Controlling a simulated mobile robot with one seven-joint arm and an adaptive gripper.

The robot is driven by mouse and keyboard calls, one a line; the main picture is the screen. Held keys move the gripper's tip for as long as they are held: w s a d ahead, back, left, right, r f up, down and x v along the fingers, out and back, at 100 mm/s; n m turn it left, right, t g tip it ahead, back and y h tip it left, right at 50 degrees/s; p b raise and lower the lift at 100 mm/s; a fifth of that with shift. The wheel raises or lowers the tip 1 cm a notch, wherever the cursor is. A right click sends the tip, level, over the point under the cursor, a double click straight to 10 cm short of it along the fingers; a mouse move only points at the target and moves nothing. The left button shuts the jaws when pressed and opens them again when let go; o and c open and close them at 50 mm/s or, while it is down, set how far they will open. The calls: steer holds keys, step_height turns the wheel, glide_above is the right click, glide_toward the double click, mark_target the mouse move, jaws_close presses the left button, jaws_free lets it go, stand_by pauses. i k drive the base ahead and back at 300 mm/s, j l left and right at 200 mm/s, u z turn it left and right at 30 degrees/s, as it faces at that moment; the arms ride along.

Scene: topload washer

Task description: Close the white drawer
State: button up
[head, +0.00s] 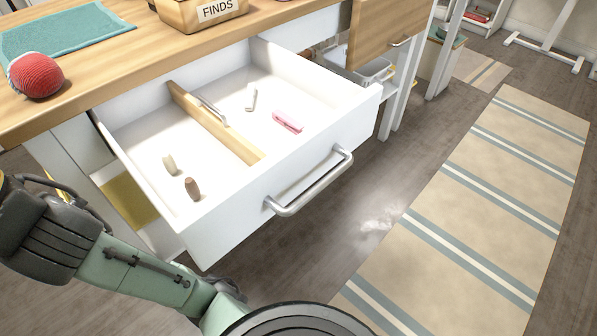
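The white drawer (300,165) is pulled far out from under the wooden worktop. It has a grey metal bar handle (312,186) on its front. A wooden divider (213,124) splits its inside. The left part holds a small beige piece (169,164) and a brown piece (192,188). The right part holds a pink item (288,121), a small grey-white item (251,97) and a metal item by the divider. My green and dark arm is at the lower left, left of the drawer and apart from the handle. My gripper is not visible; the arm runs off the left edge.
On the worktop (130,55) are a red ball (36,75), a teal cloth (60,38) and a box labelled FINDS (205,12). A wooden-fronted drawer (385,35) is at the right. A striped rug (480,200) and open floor lie right of the white drawer.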

mark_target(337, 114)
steer(key=k+j+u, duration=0.1)
steer(key=k, duration=0.3)
steer(key=k+j, duration=0.2)
steer(key=k, duration=0.2)
steer(key=k+j+u, duration=0.15)
steer(key=k, duration=0.25)
steer(key=i, duration=0.5)
steer(key=l, duration=0.1)
